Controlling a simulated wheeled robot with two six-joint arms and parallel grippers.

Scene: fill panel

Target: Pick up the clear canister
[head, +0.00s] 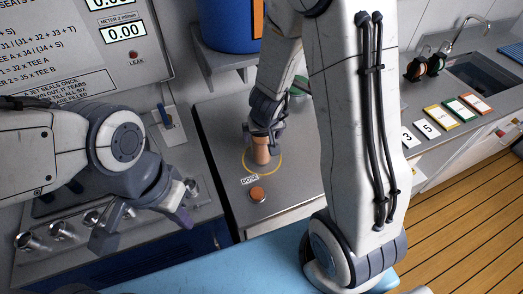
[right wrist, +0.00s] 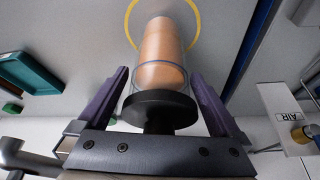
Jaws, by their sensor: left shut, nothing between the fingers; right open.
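The clear canister (head: 261,153) stands on the grey counter inside a yellow ring. In the right wrist view the canister (right wrist: 160,75) shows clear walls, an orange-tan filling, a blue line and a wide black end nearest my gripper. My right gripper (head: 266,128) is above it, pointing down. In the right wrist view its purple fingers (right wrist: 161,100) are open, one on each side of the canister, with a gap on both sides. My left gripper (head: 172,208) is shut and empty, over the counter's left part near the metal knobs.
A blue container (head: 226,25) is on a shelf behind. Numbered cards (head: 438,118) and a sink (head: 485,75) are at right. A teal tray (right wrist: 30,70) shows in the right wrist view.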

